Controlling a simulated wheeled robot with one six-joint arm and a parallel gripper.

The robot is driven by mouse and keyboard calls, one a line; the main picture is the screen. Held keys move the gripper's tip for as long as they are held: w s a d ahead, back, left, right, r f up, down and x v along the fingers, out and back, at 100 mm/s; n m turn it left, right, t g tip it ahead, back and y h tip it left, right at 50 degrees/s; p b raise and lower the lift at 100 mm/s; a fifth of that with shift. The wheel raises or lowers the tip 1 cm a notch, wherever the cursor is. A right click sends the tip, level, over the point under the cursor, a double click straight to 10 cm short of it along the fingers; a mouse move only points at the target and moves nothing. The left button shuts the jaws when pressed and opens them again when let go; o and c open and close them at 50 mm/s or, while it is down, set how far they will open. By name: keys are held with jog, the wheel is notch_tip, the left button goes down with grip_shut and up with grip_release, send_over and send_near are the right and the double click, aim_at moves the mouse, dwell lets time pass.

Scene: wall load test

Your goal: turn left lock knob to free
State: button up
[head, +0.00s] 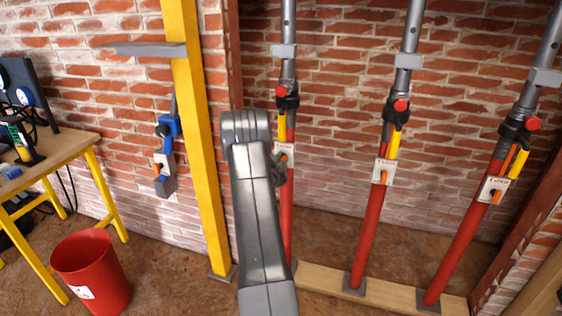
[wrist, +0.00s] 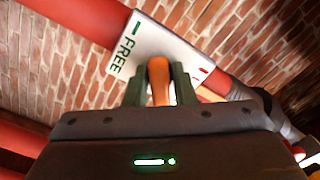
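The left lock knob is an orange lever (wrist: 159,80) on a white plate (wrist: 150,45), which carries the word FREE beside a green mark on one side and a small red mark on the other. In the head view this plate (head: 284,150) is on the left red prop (head: 286,215), and my arm hides part of it. My gripper (wrist: 159,88) has one dark green finger on each side of the orange lever, close against it. The lever lies between the two marks in the wrist view; its exact setting is hard to tell.
Two more red props with knob plates (head: 384,171) (head: 494,189) stand to the right on a wooden sill. A yellow post (head: 197,140) is close on the left of my arm. A red bucket (head: 92,272) and a workbench (head: 50,158) are farther left.

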jog(key=shift+f+m+b, duration=0.25)
jog(key=shift+m+b, duration=0.15)
jog(key=shift+b, duration=0.7)
jog(key=shift+c, duration=0.2)
jog(key=shift+f+m+b, duration=0.1)
jog(key=shift+m+b, duration=0.2)
jog(key=shift+b, duration=0.35)
jog(key=m+b, duration=0.1)
jog(key=b, duration=0.1)
jog(key=shift+b, duration=0.35)
jog(key=m+b, duration=0.3)
jog(key=b, duration=0.3)
jog(key=shift+m, duration=0.3)
jog(key=shift+r+m+b, duration=0.25)
jog(key=shift+m+b, duration=0.55)
jog(key=shift+b, duration=0.15)
jog(key=o, duration=0.8)
jog(key=shift+r, duration=0.1)
